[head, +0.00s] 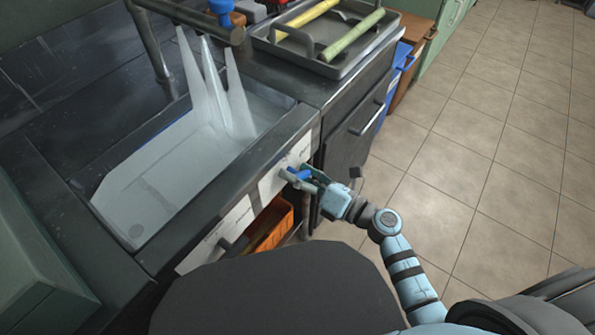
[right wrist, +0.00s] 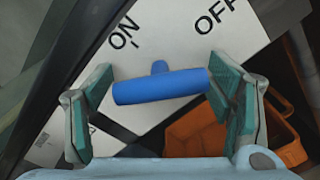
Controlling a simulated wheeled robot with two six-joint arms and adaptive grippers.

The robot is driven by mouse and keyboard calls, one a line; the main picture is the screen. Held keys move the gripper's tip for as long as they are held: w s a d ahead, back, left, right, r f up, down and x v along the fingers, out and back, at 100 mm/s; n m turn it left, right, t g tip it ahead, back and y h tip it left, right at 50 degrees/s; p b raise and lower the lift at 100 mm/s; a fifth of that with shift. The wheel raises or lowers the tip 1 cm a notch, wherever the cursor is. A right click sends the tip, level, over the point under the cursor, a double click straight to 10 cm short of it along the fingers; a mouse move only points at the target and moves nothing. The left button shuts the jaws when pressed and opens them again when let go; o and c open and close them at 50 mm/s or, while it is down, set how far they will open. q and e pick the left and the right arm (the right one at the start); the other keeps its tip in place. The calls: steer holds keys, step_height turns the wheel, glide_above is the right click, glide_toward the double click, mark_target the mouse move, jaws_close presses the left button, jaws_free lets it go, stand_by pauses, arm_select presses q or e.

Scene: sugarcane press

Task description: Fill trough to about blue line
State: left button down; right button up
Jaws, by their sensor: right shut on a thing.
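The trough (head: 95,195) is a light, sunken basin in the dark counter at the left of the head view. Pale water streams (head: 215,95) fall into its far end from a pipe (head: 195,18). My right gripper (head: 300,175) is at the white front panel, shut on the blue valve handle (right wrist: 160,87). In the right wrist view its green pads flank the handle's two ends, below the printed words ON and OFF. My left gripper is not in view.
An orange crate (head: 272,228) stands under the panel, close to my right gripper. A metal tray (head: 345,65) with yellow and green cane pieces sits on the counter behind. A blue bin (head: 398,75) stands beyond. The tiled floor at right is clear.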

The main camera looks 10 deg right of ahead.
steer(key=o, duration=1)
steer(key=shift+o, duration=0.2)
steer(key=v, duration=1.2)
